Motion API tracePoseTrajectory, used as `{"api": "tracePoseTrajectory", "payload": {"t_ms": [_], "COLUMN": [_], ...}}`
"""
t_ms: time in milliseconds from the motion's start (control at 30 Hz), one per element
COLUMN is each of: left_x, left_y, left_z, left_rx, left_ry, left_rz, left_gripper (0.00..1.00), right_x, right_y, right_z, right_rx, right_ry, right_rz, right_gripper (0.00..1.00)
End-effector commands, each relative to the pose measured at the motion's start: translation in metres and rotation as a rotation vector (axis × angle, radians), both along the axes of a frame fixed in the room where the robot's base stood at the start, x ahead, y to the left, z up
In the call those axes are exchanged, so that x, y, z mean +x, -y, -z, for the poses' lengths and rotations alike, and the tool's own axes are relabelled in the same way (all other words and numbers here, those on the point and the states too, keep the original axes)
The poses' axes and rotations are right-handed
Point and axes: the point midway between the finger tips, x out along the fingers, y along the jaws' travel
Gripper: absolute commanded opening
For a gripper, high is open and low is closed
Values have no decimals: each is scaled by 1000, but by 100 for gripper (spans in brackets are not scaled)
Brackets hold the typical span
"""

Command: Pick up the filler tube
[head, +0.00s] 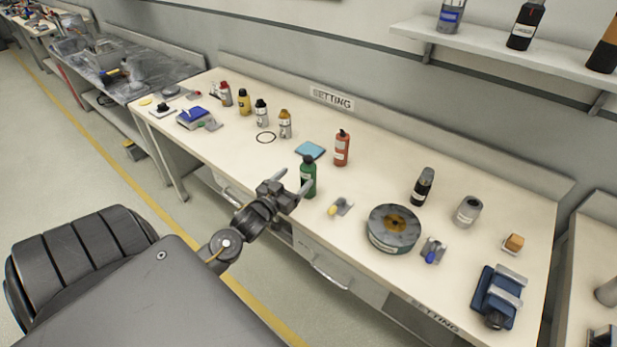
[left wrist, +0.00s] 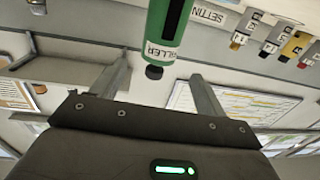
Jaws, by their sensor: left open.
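The filler tube (head: 308,178) is a green bottle with a dark cap, standing upright near the front edge of the bench. In the left wrist view the filler tube (left wrist: 166,32) shows a white label reading "FILLER", and its dark cap points down in the picture. My left gripper (head: 292,182) is open, just left of the tube at the bench's front edge. In the left wrist view the tube's cap end appears between the two fingers (left wrist: 158,72), with visible room on both sides; I cannot tell whether they reach around it. My right gripper is not in view.
A blue pad (head: 310,150) and a red bottle (head: 342,148) stand behind the tube. A small clamp with a yellow part (head: 340,207) and a round grey turntable (head: 394,238) are to its right. Several bottles stand farther left. Bare bench (head: 235,140) lies left of the tube.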

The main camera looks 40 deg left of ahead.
Motion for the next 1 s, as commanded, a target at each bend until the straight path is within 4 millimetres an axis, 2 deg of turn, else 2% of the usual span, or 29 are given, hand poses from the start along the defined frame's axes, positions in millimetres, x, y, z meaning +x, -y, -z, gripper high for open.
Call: {"api": "tracePoseTrajectory", "payload": {"t_ms": [100, 200, 500, 800, 1000], "left_x": [21, 34, 46, 86, 94], "left_y": [-3, -4, -5, -7, -8], "left_z": [-3, -2, -1, 3, 5], "left_rx": [0, 0, 1, 1, 1], "left_ry": [2, 1, -1, -1, -1], "left_rz": [-1, -1, -1, -1, -1], "left_gripper": [74, 74, 74, 74, 74], "right_x": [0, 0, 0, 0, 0], "right_y": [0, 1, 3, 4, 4], "right_z": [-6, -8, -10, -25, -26], "right_rx": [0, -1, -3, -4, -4], "right_ry": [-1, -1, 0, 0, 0], "right_rz": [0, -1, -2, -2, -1], "right_gripper": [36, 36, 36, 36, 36]}}
